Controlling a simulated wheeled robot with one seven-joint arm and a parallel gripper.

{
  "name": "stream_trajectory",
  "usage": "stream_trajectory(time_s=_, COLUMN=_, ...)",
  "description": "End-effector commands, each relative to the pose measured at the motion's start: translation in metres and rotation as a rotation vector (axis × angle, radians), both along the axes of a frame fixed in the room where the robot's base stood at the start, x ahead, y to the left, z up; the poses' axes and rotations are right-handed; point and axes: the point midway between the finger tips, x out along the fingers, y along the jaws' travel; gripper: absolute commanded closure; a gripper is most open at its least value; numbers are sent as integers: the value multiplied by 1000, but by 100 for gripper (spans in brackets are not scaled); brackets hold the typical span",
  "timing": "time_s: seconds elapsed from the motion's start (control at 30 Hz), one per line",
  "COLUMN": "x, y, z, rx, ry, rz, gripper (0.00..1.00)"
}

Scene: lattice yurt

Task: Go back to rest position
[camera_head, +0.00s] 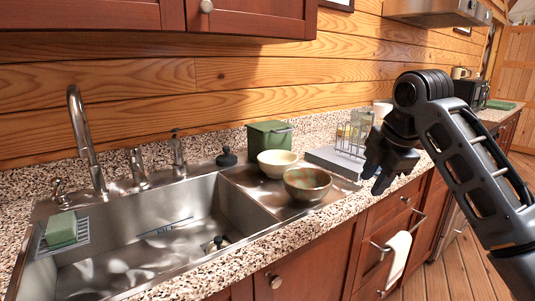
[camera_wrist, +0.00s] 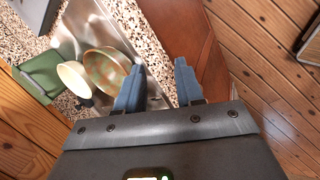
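My gripper (camera_head: 388,165) is at the right in the head view, above the front edge of the counter and to the right of the bowls. In the wrist view my gripper (camera_wrist: 158,84) shows its two blue-grey fingers apart, with nothing between them. The fingers point down past the counter's front edge. My arm reaches in from the right of the head view.
A brown-green bowl (camera_head: 307,183) and a cream bowl (camera_head: 277,162) stand beside the sink (camera_head: 160,240). A green box (camera_head: 269,137) is behind them, and a wire rack (camera_head: 350,139) stands near my gripper. Wooden floor (camera_head: 464,267) lies open at right.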

Motion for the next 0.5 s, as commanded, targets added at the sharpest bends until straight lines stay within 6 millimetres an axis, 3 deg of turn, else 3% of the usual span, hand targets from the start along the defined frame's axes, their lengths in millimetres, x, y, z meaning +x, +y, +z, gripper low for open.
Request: stream_trajectory(time_s=0.5, x=-6, y=32, z=-50, rx=141, ry=-47, rz=-68, gripper=63)
